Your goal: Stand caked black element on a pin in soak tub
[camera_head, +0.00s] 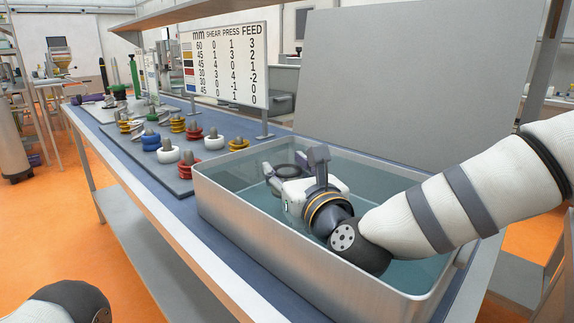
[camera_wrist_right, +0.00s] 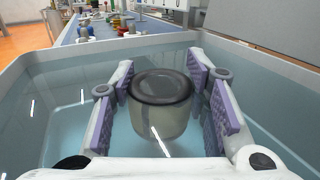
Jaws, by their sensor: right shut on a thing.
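The soak tub (camera_head: 215,200) is a grey metal tub holding clear, bluish water. My right gripper (camera_head: 292,172) reaches into it from the right, low at the water. In the right wrist view, the black element (camera_wrist_right: 160,86) is upright, with a dark round top and a paler, olive-grey lower body. My right gripper (camera_wrist_right: 165,100) is shut on it, a ribbed purple pad on each side. The underside of the element and any pin below it are hidden. Only my left arm shows, at the bottom left of the head view; its gripper is out of view.
A dark board (camera_head: 160,150) with several coloured ringed pieces lies left of the tub on the blue bench (camera_head: 140,170). A white chart sign (camera_head: 228,65) stands behind it. A large grey panel (camera_head: 410,80) rises behind the tub. The tub walls surround my right gripper.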

